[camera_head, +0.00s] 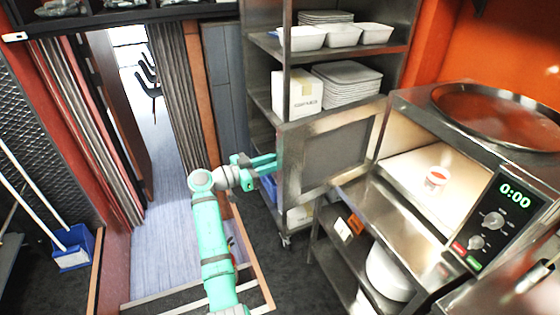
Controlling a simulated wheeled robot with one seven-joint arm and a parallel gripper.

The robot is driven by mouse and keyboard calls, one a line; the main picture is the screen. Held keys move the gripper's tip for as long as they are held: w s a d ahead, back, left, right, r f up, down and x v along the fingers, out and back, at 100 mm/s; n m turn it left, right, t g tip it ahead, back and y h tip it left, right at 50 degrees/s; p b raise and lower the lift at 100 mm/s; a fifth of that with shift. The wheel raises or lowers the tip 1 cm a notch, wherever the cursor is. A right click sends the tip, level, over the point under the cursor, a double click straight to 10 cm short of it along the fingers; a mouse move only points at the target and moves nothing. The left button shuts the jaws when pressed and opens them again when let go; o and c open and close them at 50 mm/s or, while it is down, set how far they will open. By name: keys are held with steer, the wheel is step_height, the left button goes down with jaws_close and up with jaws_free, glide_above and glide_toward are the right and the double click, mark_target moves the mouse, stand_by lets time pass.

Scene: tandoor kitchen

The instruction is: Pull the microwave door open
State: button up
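The microwave (483,148) stands on the steel counter at the right, with a lit display reading 0:00. Its door (325,152) is swung wide out to the left, so the lit cavity (405,170) shows. A small red and white cup (437,177) stands inside. My gripper (272,163) is at the outer left edge of the door, with its teal fingers pointing right towards it. I cannot tell whether they touch the door or how far apart they are. The door's handle is not clearly visible.
A steel shelf rack (285,60) with white trays, stacked plates and a white box (297,94) stands behind the door. A round metal pan (500,112) sits on top of the microwave. The doorway floor (160,220) is clear.

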steer(key=v, duration=1)
steer(key=shift+a, duration=0.2)
steer(key=shift+f, duration=0.2)
